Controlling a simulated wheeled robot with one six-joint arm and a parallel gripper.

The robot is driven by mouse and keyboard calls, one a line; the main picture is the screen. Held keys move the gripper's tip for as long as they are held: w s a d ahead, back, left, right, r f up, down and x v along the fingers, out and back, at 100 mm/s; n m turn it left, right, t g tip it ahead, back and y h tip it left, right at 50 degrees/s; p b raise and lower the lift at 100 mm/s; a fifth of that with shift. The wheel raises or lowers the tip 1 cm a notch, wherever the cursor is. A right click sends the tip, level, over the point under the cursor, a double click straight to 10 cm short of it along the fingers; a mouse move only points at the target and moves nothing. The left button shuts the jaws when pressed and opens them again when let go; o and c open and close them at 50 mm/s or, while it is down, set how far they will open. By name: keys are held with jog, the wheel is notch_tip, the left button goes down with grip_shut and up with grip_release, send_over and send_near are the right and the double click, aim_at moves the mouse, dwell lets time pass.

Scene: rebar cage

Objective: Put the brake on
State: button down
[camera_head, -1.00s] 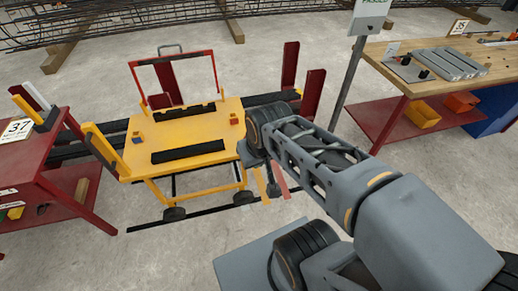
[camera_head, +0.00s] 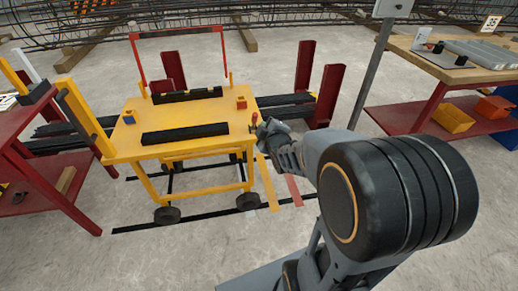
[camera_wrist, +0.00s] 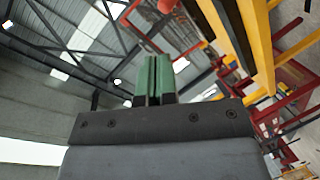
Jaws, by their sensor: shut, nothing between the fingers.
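The yellow trolley (camera_head: 190,118) stands on its wheels between two red benches. A small red handle (camera_head: 254,120), likely the brake lever, stands at its right edge. My gripper (camera_head: 263,128) is at that edge, right beside the handle; in this view I cannot tell whether they touch. In the wrist view my gripper's green-padded fingers (camera_wrist: 153,75) are shut together with nothing between them. A red rounded knob (camera_wrist: 167,5) shows at the top, beyond the fingertips and apart from them. The trolley's yellow frame (camera_wrist: 262,40) runs along the right. My arm hides some floor.
Black bars (camera_head: 185,134) and small blocks (camera_head: 241,103) lie on the trolley top. Dark red posts (camera_head: 328,95) stand behind its right side. A grey sign post (camera_head: 374,65) and a wooden-topped bench (camera_head: 450,70) are at the right. Yellow and red strips (camera_head: 268,185) mark the floor.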

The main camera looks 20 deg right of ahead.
notch_tip(320, 180, down, 15)
jog(key=s+d+n+t+y+b, duration=0.1)
jog(key=d+n+t+y+b, duration=0.1)
jog(key=n+t+b, duration=0.6)
jog(key=n+b, duration=0.1)
jog(key=b, duration=0.5)
jog(key=shift+d+y+b, duration=0.3)
jog(key=shift+d+y, duration=0.05)
jog(key=shift+y, duration=0.05)
jog(key=shift+s+r, duration=0.1)
jog(key=shift+r, duration=0.05)
